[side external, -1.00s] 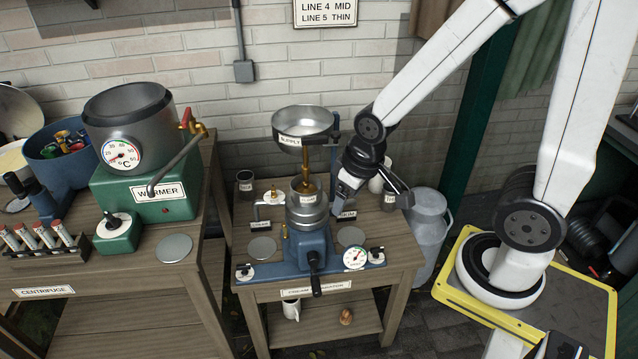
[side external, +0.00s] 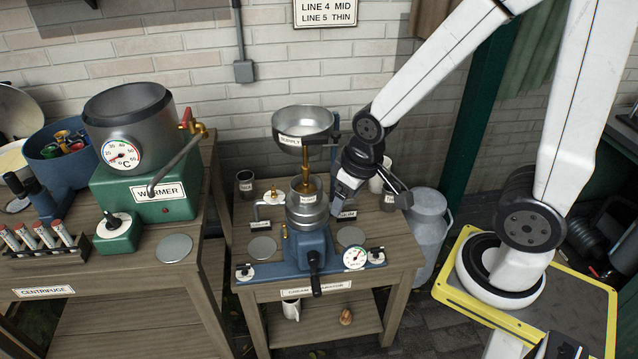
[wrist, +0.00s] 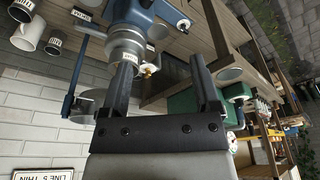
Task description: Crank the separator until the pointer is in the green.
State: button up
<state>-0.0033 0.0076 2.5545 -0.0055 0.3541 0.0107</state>
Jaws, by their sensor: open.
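The blue cream separator (side external: 308,245) stands on the middle wooden table, with a metal bowl (side external: 307,210) and a supply pan (side external: 304,125) above it. Its crank handle (side external: 316,284) hangs down at the front. The round gauge (side external: 355,257) with a coloured scale sits at the base's right; its pointer is too small to read surely. My gripper (side external: 345,203) is beside the separator bowl, on its right. In the wrist view my gripper (wrist: 163,80) is open and empty, with the separator (wrist: 127,40) just beyond the fingers.
The green warmer (side external: 150,190) and a centrifuge rack (side external: 40,245) stand on the left table. Flat discs (side external: 262,247) flank the separator. The floor in front is clear.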

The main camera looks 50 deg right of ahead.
jog(key=w+a+f+m+g+h, duration=0.1)
jog(key=w+a+f+g+h, duration=0.25)
jog(key=f, duration=0.45)
jog(key=m+t+h, duration=0.3)
jog(key=t+h, duration=0.3)
jog(key=h, duration=0.3)
send_near(314, 293)
jog(key=x, duration=0.3)
jog(key=shift+w+d+f, duration=0.1)
jog(key=shift+d+f, duration=0.05)
jog(key=shift+d, duration=0.05)
jog(key=shift+x, duration=3.95)
jog(key=shift+w+d+f, duration=0.1)
jog(key=shift+d, duration=0.15)
